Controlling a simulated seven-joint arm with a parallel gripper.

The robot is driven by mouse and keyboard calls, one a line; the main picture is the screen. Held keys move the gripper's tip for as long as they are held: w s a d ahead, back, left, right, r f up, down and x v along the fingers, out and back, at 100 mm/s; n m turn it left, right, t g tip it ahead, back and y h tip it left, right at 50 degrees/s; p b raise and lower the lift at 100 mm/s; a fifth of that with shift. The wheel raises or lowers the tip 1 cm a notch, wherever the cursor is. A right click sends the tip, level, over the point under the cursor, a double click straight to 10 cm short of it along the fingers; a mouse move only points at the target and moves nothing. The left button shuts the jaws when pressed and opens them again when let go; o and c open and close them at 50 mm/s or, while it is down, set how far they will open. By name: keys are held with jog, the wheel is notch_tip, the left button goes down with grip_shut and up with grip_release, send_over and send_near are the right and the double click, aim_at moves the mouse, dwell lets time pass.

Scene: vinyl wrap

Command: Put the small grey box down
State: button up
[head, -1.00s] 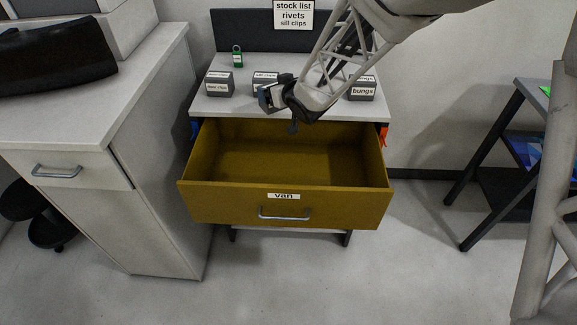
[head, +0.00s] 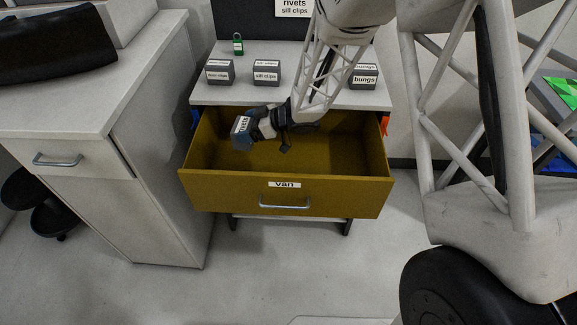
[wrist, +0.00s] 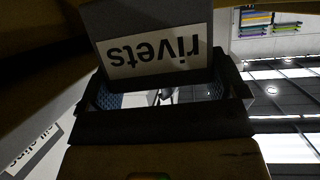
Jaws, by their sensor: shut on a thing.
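The small grey box (head: 240,137), with a white label, is in my gripper (head: 252,128) over the left half of the open drawer. In the wrist view the grey box (wrist: 150,17) fills the top middle, its "rivets" label upside down, with the gripper fingers (wrist: 165,95) shut on its sides. The yellow-brown drawer (head: 285,195), labelled "van", is pulled out and its visible floor is empty. I cannot tell how far the box is above the drawer floor.
Three labelled grey boxes, one at left (head: 219,72), sill clips (head: 266,73) and bungs (head: 364,77), stand on the worktop (head: 310,85) behind the drawer. A green padlock (head: 238,44) stands behind them. A white cabinet (head: 150,170) is at left.

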jog(key=shift+n+g, duration=0.6)
jog(key=shift+g, duration=0.1)
jog(key=f, duration=0.1)
jog(key=s+d+f, duration=0.1)
jog(key=f, duration=0.1)
jog(key=shift+s+d+f, duration=0.15)
jog(key=shift+d+f, duration=0.1)
jog(key=shift+f, duration=0.05)
notch_tip(320, 180, down, 6)
jog(key=shift+f, duration=0.15)
jog(key=shift+f, duration=1.85)
jog(key=shift+f, duration=0.6)
jog(key=o, duration=0.7)
